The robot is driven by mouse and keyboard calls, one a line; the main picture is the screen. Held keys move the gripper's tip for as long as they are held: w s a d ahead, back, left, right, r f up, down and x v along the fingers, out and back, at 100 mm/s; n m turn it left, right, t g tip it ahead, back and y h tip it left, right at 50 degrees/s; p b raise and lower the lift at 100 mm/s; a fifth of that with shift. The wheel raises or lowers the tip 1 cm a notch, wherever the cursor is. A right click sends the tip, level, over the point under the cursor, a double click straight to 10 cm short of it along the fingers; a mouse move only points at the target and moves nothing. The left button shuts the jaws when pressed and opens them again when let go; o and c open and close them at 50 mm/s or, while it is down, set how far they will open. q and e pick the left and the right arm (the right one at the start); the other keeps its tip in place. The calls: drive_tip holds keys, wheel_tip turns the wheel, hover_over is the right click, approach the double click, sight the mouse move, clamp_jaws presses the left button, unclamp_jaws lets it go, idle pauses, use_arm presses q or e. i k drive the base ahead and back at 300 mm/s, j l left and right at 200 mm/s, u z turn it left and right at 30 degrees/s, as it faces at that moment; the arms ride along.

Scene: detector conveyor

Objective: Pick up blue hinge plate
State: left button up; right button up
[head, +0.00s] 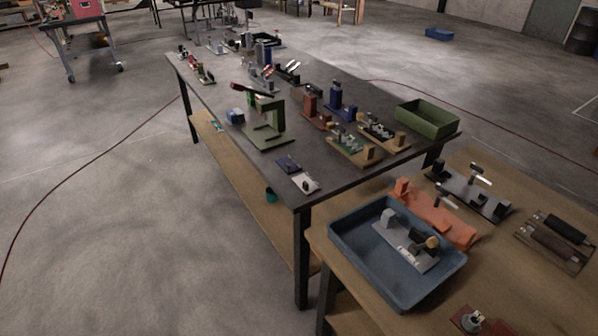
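A small flat dark blue plate (288,164) lies near the front left edge of the long dark table (235,151), and it looks like the blue hinge plate. It is too small to make out hinge details. A pale grey plate with a dark piece on it (305,183) lies just in front of it, close to the table corner. Another small blue block (235,116) sits farther back by the table's left edge. Neither of my grippers is in view.
A green fixture (267,138) stands behind the blue plate. Fixtures and a green bin (427,117) fill the table's right side. A wooden table (330,258) with a blue tray (366,262) adjoins at the front right. The floor (130,240) left of the tables is mostly open, crossed by a red cable.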

sight(289, 166)
drive_tip(key=i+j+z, duration=0.1)
drive_tip(key=z, duration=0.4)
drive_tip(key=j+z, duration=0.3)
drive_tip(key=z, duration=0.15)
drive_tip(key=i+j+z, duration=0.1)
drive_tip(key=j+z, duration=0.15)
drive_tip(key=z, duration=0.25)
